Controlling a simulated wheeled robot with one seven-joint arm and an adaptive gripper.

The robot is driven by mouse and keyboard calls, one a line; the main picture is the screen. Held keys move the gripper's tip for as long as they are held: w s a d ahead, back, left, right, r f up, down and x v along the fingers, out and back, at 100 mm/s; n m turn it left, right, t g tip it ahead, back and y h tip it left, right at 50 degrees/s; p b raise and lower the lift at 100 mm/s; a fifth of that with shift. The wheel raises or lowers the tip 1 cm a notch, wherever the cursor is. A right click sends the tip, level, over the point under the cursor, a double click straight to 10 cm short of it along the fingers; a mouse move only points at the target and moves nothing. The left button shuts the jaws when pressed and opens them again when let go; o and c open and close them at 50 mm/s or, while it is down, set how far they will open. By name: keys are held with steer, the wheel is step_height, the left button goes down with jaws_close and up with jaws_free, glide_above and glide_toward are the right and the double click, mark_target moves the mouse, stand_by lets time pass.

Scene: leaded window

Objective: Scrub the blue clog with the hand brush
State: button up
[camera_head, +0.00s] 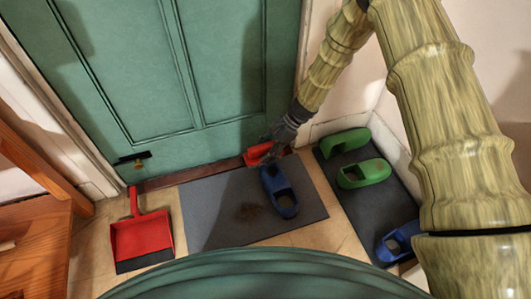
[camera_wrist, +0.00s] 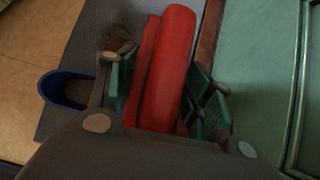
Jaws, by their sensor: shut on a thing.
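The red hand brush (camera_head: 257,153) is at the foot of the green door, by the far edge of the grey doormat. My gripper (camera_head: 277,143) is shut on it; in the wrist view the red brush (camera_wrist: 170,70) lies between the green finger pads. Its bristles are hidden, and I cannot tell whether it touches the floor. One blue clog (camera_head: 279,191) sits on the doormat, just nearer than my gripper; it also shows in the wrist view (camera_wrist: 64,90), left of my gripper. Another blue clog (camera_head: 398,243) is on the dark mat at the right.
The grey doormat (camera_head: 205,205) has a brown dirt patch. A red dustpan (camera_head: 141,238) lies left of it. Two green clogs (camera_head: 363,174) are on the dark right-hand mat (camera_head: 372,208). The green door (camera_head: 130,80) and white wall close off the back; wooden furniture (camera_head: 35,240) stands left.

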steer(key=shift+d+f+b, duration=0.15)
steer(key=shift+f+b, duration=0.25)
steer(key=shift+f, duration=0.35)
steer(key=shift+f+b, duration=1.5)
steer(key=shift+f, duration=0.9)
